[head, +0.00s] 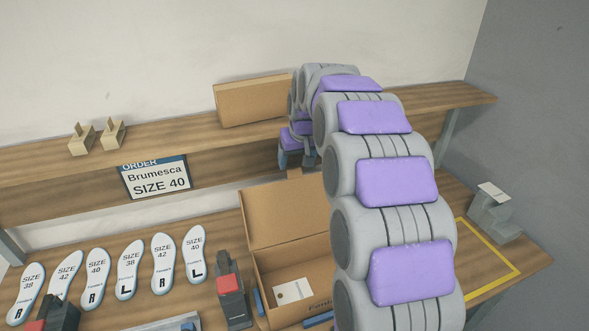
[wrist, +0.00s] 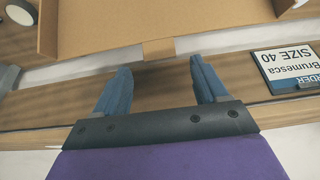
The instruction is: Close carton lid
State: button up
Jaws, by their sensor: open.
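The open carton (head: 285,262) stands on the table, with a white card (head: 293,291) inside it. Its brown lid (head: 278,218) is raised at the back, and a small tab (head: 294,174) sticks up from the lid's top edge. My gripper (head: 296,160) is above the lid's top edge, by the shelf; my arm hides the carton's right part. In the wrist view, the blue fingers of my gripper (wrist: 160,75) are apart with nothing between them. The tab (wrist: 159,49) lies just beyond the fingertips, roughly centred between them, on the edge of the lid (wrist: 120,25).
A wooden shelf (head: 170,135) runs behind, holding a closed carton (head: 250,101) and two small wooden stands (head: 97,138). An order sign (head: 156,177) hangs below. Several insoles (head: 129,270) and a red-topped holder (head: 229,290) are left of the carton. A yellow outlined area (head: 505,252) is right.

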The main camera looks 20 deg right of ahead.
aim_at(295, 172)
jog(key=shift+x, duration=2.2)
grip_shut()
